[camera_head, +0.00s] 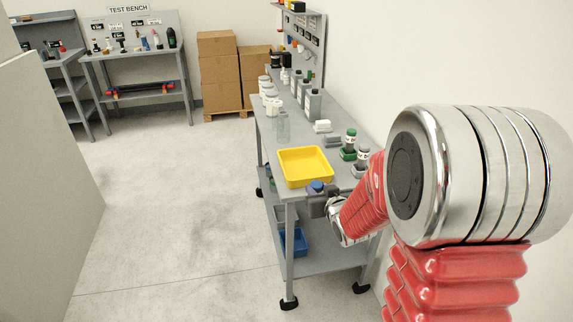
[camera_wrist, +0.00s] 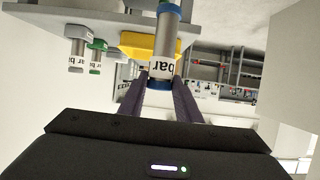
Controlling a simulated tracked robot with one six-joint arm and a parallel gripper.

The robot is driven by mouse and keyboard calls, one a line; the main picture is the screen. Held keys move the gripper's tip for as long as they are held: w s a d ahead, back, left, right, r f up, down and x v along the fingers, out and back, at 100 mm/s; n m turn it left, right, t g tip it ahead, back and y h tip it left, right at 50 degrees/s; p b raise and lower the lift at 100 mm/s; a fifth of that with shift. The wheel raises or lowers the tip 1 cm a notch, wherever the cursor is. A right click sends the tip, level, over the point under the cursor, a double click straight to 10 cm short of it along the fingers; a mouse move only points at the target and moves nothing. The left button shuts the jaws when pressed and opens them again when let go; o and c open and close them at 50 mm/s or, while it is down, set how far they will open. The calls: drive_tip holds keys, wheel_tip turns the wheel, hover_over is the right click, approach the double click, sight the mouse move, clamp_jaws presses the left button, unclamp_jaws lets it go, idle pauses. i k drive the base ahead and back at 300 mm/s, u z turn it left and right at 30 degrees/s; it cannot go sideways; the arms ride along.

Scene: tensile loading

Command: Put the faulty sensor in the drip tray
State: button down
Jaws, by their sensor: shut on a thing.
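My gripper (camera_head: 318,203) is shut on a blue-ended sensor (camera_head: 316,187) at the bench's near edge, just in front of the yellow drip tray (camera_head: 304,180). In the wrist view the held sensor (camera_wrist: 166,42) is a silver cylinder with blue bands and a "bar" label, between my gripper's fingers (camera_wrist: 160,95). The tray (camera_wrist: 132,42) shows behind it there, and looks empty in the head view. A green-based sensor (camera_head: 350,140) and another sensor (camera_head: 362,158) stand right of the tray; they also show in the wrist view (camera_wrist: 97,55) (camera_wrist: 77,48). I see no fault mark.
Cardboard boxes (camera_head: 218,70) and a test bench (camera_head: 130,55) stand far back. The floor at left is clear.

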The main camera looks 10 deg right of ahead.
sight(303, 170)
drive_tip(key=u, duration=0.2)
drive_tip(key=i, duration=1.1)
drive_tip(key=u, duration=0.3)
